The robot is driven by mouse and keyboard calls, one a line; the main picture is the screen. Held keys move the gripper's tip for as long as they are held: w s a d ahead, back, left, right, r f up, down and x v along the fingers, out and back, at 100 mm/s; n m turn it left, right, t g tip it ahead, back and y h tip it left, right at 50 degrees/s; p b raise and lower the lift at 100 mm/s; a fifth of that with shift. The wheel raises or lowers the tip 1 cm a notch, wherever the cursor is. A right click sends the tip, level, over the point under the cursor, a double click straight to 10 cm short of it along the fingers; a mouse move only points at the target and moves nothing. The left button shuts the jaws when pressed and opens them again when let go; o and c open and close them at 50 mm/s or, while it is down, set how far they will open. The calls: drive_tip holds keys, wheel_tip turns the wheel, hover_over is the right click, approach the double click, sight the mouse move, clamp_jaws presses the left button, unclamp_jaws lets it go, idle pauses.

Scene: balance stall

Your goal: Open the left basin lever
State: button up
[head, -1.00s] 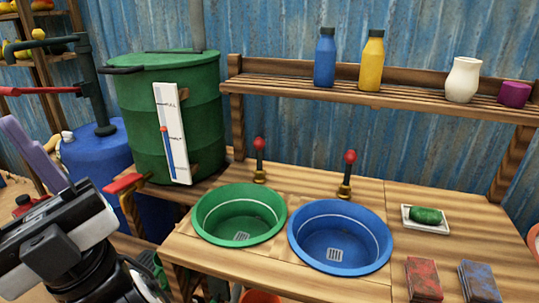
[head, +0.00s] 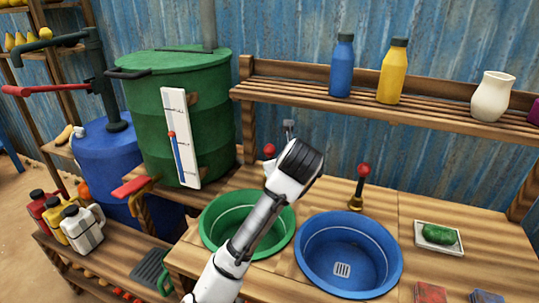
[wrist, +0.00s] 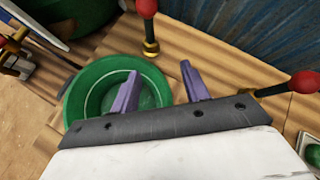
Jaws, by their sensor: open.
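The left basin lever has a red knob (head: 269,150) and stands behind the green basin (head: 207,236). My arm hides its lower part in the head view. In the wrist view the lever's red knob (wrist: 147,7) and brass base (wrist: 151,48) show at the top, beyond the fingers. My gripper (wrist: 158,82) is open and empty, its two purple fingers spread over the green basin (wrist: 78,102). The lever is ahead of the fingers, apart from them in that view. In the head view my arm crosses over the green basin and the fingers are mostly hidden.
The right lever (head: 363,172) stands behind the blue basin (head: 384,262). A shelf (head: 290,92) with a blue bottle (head: 341,65), a yellow bottle (head: 392,70) and a white vase (head: 492,95) runs above. A green barrel (head: 150,120) with a gauge (head: 180,140) stands left.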

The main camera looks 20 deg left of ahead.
wheel_tip(320, 180, down, 2)
drive_tip(key=m+g, duration=0.2)
drive_tip(key=p, duration=0.4)
approach(271, 155)
drive_tip(key=x, duration=0.7)
drive_tip(key=shift+w+a+f, duration=0.1)
drive_tip(key=shift+f, duration=0.15)
drive_tip(key=p+x, duration=0.1)
drive_tip(key=x, duration=0.3)
drive_tip(key=shift+w+a+f, duration=0.15)
drive_tip(key=shift+w+f, duration=0.15)
drive_tip(key=shift+f, duration=0.2)
clamp_jaws()
drive_tip(key=shift+r, duration=0.15)
